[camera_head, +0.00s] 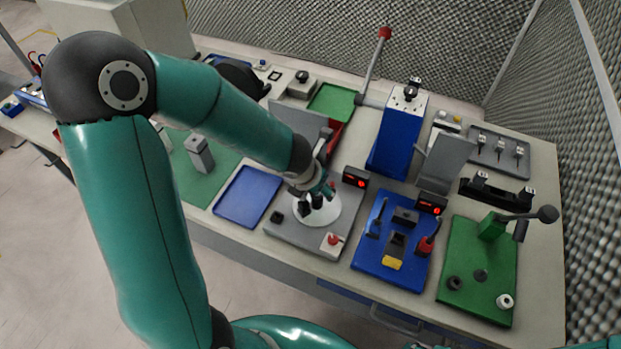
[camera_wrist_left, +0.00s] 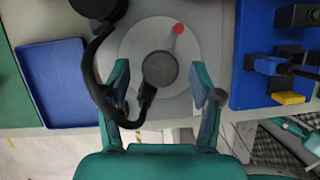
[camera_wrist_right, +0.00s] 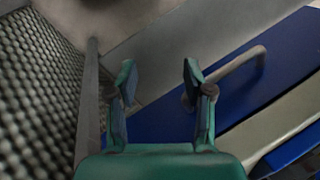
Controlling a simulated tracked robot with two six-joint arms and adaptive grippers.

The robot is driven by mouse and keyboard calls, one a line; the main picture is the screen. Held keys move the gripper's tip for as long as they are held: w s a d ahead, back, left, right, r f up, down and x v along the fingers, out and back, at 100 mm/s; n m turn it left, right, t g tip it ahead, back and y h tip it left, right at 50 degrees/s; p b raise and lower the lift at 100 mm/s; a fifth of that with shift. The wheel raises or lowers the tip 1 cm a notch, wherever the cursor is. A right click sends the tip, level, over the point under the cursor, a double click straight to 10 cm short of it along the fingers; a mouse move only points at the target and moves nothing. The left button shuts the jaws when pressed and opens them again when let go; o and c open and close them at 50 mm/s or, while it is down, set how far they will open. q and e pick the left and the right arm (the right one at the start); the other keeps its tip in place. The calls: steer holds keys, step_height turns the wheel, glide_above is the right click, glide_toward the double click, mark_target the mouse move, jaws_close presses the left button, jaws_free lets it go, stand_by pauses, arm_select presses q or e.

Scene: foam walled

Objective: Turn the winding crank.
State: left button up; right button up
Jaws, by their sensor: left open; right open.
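A white disc (camera_wrist_left: 190,48) with a red dot on its edge lies on a grey plate (camera_head: 290,238); it also shows in the head view (camera_head: 330,212). Over the disc is a round dark grey knob (camera_wrist_left: 160,68), which looks like the crank's. A black curved piece (camera_wrist_left: 103,92) passes left of it; I cannot tell how they join. My left gripper (camera_wrist_left: 160,88) is open, one finger on each side of the knob with gaps visible; in the head view (camera_head: 318,190) it partly hides the crank. My right gripper (camera_wrist_right: 158,82) is open and empty, away from the crank.
A blue tray (camera_head: 247,196) lies left of the plate. A red button (camera_head: 333,240) is on the plate's front part. A blue board (camera_head: 367,262) and a green board (camera_head: 470,292) with a black lever (camera_head: 521,226) stand to the right. A grey handle (camera_wrist_right: 235,70) lies near my right gripper.

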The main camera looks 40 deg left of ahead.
arm_select(q)
steer(key=v, duration=1.1)
steer(key=shift+r, duration=0.15)
steer(key=shift+s+d, duration=0.1)
steer(key=shift+s, duration=0.05)
